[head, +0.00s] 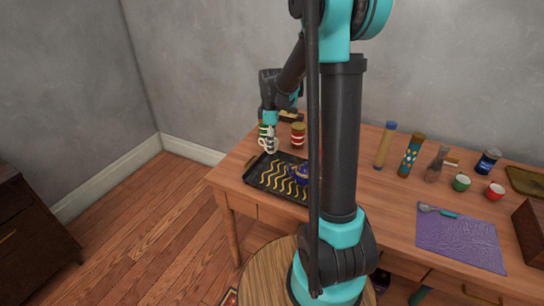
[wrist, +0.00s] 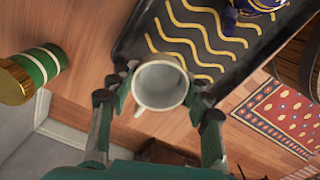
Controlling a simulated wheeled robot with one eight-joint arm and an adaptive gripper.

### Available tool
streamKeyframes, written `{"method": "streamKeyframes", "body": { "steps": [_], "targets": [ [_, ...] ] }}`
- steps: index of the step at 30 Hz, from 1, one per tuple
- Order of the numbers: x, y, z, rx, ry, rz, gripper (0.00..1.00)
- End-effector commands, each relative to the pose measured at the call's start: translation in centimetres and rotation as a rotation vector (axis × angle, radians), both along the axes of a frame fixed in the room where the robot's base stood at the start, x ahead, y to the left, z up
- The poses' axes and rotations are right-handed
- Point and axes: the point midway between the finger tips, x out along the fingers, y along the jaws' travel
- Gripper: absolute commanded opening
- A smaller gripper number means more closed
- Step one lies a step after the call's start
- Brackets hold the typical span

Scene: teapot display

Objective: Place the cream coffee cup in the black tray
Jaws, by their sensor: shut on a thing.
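The cream coffee cup (wrist: 160,84) is between the two fingers of my gripper (wrist: 160,92) in the wrist view, with its open mouth toward the camera. My gripper is shut on it. In the head view the cup (head: 268,145) hangs below my gripper (head: 270,133), by the back left corner of the black tray (head: 262,178). The tray lies on the wooden table and has yellow wavy lines. In the wrist view the tray (wrist: 133,43) lies beyond the cup, which overlaps its edge. I cannot tell the cup's exact height above it.
A blue teapot-like object (head: 302,174) stands on the tray's right part. A green-striped jar (wrist: 40,67) is left of the cup in the wrist view, and a red jar (head: 298,135) stands behind the tray. The tray's left part is clear.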

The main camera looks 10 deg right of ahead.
Motion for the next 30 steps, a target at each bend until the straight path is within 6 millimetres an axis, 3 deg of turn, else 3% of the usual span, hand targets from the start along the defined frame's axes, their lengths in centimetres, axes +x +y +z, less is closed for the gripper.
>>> {"method": "streamKeyframes", "body": {
  "steps": [15,28,29,30],
  "targets": [
    [0.0,0.0,-5.8,0.000,0.000,0.000,0.19],
    [0.0,0.0,-6.5,0.000,0.000,0.000,0.19],
    [0.0,0.0,-6.4,0.000,0.000,0.000,0.52],
    [0.0,0.0,-6.4,0.000,0.000,0.000,0.56]
  ]
}}
